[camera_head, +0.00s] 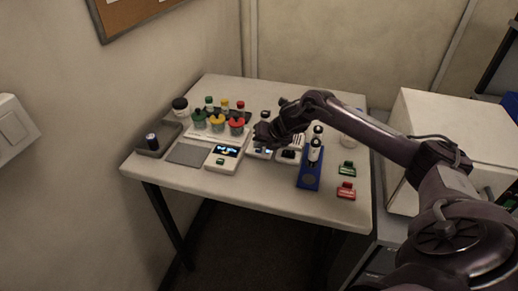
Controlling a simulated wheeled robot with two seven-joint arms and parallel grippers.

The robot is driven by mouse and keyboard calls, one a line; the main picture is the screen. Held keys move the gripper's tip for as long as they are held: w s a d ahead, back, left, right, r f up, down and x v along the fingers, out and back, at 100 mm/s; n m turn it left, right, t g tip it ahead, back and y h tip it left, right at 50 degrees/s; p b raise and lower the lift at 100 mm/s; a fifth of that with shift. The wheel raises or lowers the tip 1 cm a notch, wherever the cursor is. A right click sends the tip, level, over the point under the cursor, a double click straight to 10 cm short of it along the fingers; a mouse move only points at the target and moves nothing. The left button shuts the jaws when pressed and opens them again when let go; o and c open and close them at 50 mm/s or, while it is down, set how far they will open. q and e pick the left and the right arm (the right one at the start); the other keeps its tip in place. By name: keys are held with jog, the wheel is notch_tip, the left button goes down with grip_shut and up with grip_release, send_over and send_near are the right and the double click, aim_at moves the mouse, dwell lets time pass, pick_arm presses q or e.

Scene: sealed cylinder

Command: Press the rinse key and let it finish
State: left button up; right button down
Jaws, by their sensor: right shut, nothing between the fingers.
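My right gripper (266,136) reaches in from the right over the table, shut and empty. It is above or at a small white device with a lit display (262,152) and partly hides it. Left of it stands another white device (225,157) with a lit screen and a dark green key (220,161) at its front. I cannot read any labels, so I cannot tell which key is the rinse key, nor whether the fingertips touch anything. My left gripper is not in view.
On the white table (265,190) stand a blue rack (310,180) with bottles, green (347,168) and red (346,190) small items, several colour-capped jars at the back left, a grey mat (188,152) and a grey tray (151,152). The front edge is clear. A white cabinet (410,105) stands right.

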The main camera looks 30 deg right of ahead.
aim_at(261, 151)
jog(key=shift+r+p, duration=0.45)
jog(key=shift+r, duration=0.3)
jog(key=shift+r+p, duration=1.85)
jog(key=shift+r, duration=0.7)
